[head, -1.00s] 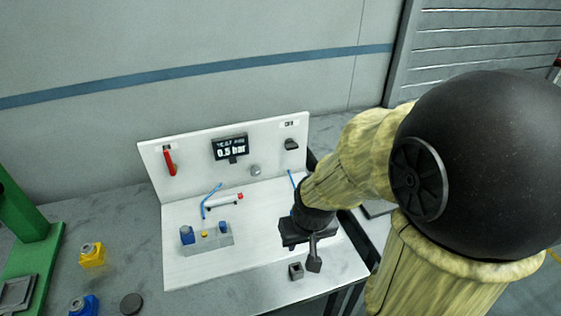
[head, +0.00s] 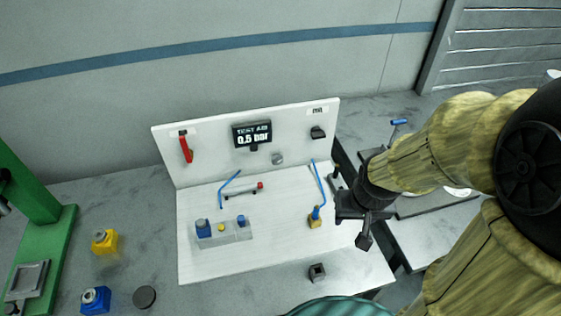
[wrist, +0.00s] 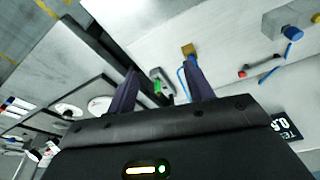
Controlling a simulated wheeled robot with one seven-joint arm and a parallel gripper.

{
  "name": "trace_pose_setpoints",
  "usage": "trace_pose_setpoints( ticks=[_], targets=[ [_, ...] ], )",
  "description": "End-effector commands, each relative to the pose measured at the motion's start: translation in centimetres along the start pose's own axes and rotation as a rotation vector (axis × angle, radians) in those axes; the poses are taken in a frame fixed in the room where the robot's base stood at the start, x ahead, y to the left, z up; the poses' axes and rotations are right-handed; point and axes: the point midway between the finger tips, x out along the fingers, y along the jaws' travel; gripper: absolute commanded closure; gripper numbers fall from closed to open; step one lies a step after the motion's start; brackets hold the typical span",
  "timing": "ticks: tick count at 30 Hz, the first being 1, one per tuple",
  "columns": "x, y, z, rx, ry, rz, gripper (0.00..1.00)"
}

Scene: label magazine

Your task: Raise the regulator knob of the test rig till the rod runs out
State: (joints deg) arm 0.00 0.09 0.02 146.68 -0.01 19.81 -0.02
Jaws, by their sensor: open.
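The test rig (head: 290,262) is a white base with an upright back panel. Its display (head: 252,134) reads "TEST AIR 0.5 bar" and shows upside down in the wrist view (wrist: 285,126). A small grey round knob (head: 277,158) sits below the display and a black knob (head: 318,132) at the panel's upper right. I cannot tell which is the regulator. A slim cylinder with a red tip (head: 260,185) lies on the base; the tip also shows in the wrist view (wrist: 242,74). My gripper (wrist: 162,88) is open and empty, over the rig's right edge, apart from both knobs.
A red lever (head: 186,148) is on the panel's left. A block with blue and yellow parts (head: 232,233) and a yellow fitting with a blue tube (head: 314,220) stand on the base. A small dark square socket (head: 317,271) is near the front. A green press (head: 52,235) stands left.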

Motion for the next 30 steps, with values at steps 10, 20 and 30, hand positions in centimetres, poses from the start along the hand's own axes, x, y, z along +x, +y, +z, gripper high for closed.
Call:
trace_pose_setpoints(
  ticks=[10, 20, 30],
  targets=[
    [2.9, -1.3, -4.6, -0.098, 0.13, -0.017, 0.45],
    [7.3, -5.3, -9.4, -0.215, 0.383, -0.124, 0.45],
    [8.7, -10.0, -10.9, -0.199, 0.667, -0.277, 0.45]
  ],
)
